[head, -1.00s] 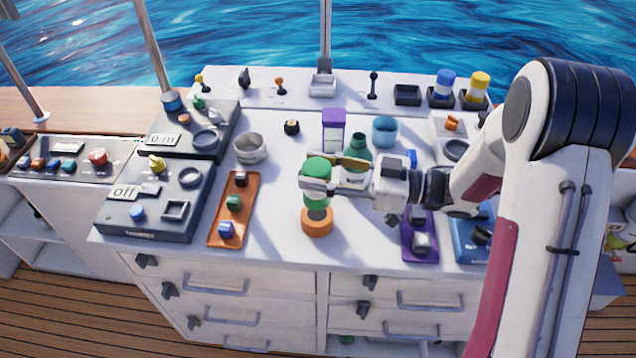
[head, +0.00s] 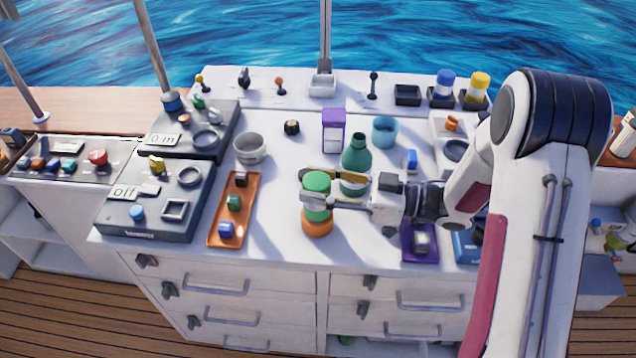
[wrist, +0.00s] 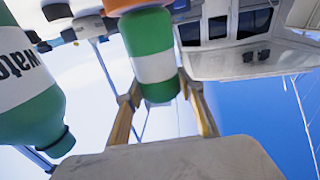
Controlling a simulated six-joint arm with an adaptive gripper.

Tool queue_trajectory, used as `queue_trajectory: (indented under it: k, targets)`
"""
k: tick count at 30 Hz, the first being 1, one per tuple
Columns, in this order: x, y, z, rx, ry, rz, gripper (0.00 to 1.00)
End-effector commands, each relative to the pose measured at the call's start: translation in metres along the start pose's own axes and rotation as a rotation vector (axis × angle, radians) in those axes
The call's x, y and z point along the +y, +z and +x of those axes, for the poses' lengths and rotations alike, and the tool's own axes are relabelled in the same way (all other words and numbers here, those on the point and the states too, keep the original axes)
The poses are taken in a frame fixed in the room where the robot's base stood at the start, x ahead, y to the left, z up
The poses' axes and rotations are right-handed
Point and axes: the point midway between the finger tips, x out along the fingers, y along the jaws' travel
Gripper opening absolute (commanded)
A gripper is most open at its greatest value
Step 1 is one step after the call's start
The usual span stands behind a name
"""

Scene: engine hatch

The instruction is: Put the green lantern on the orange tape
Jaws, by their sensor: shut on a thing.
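The green lantern (head: 317,182), green with a white band, is upright between the fingers of my gripper (head: 309,186), which is shut on it. The orange tape (head: 317,226), a round roll, stands on the white counter directly below the lantern. The lantern's lower end is at the tape's top; I cannot tell whether it rests on it or hangs just above. In the wrist view, which looks upside down, the lantern (wrist: 152,58) sits between the fingers, with the orange tape (wrist: 118,4) at its end, mostly cut off by the top edge.
A green bottle (head: 356,160) stands just behind the gripper; it also shows in the wrist view (wrist: 30,110). An orange tray (head: 218,238) with small blocks lies left of the tape. A purple tray (head: 408,253) lies to the right. The counter's front edge is close.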

Motion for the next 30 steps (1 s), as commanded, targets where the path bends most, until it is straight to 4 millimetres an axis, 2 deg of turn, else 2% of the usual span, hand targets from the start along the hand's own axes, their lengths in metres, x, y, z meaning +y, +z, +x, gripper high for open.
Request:
queue_trajectory:
  k: [7, 8, 9, 10, 25, 30]
  targets:
    - [0.000, 0.002, 0.000, 0.001, 0.000, 0.000, 0.11]
    - [0.000, 0.003, 0.000, 0.000, 0.000, 0.000, 0.40]
    - [0.000, 0.003, 0.000, 0.000, 0.000, 0.000, 0.51]
    - [0.000, 0.003, 0.000, 0.000, 0.000, 0.000, 0.54]
    - [0.000, 0.000, 0.000, 0.000, 0.000, 0.000, 0.54]
    - [0.001, 0.000, -0.010, 0.000, 0.002, 0.000, 0.54]
